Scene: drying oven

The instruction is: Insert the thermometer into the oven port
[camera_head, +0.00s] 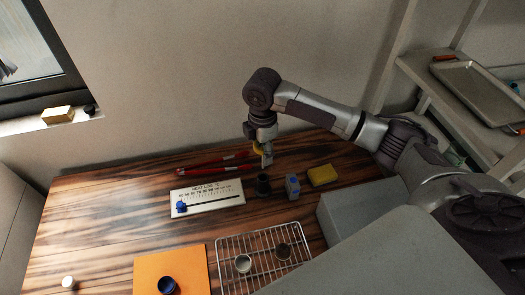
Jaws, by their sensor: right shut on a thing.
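My right gripper (266,157) points down over the back of the wooden table. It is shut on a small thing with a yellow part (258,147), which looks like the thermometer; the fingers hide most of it. A small dark cup (263,185) stands just below the fingertips. I cannot tell whether the held thing's lower end is inside the cup. The large grey box at the lower right (365,255) looks like the oven. No port can be made out on it. My left gripper is not in view.
Red tongs (205,167) lie behind a white heat-log board (208,198). A blue-grey block (292,187) and a yellow sponge (322,175) are right of the cup. In front are a wire rack (262,237) with two small cups and an orange mat (172,262) with a blue-topped jar.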

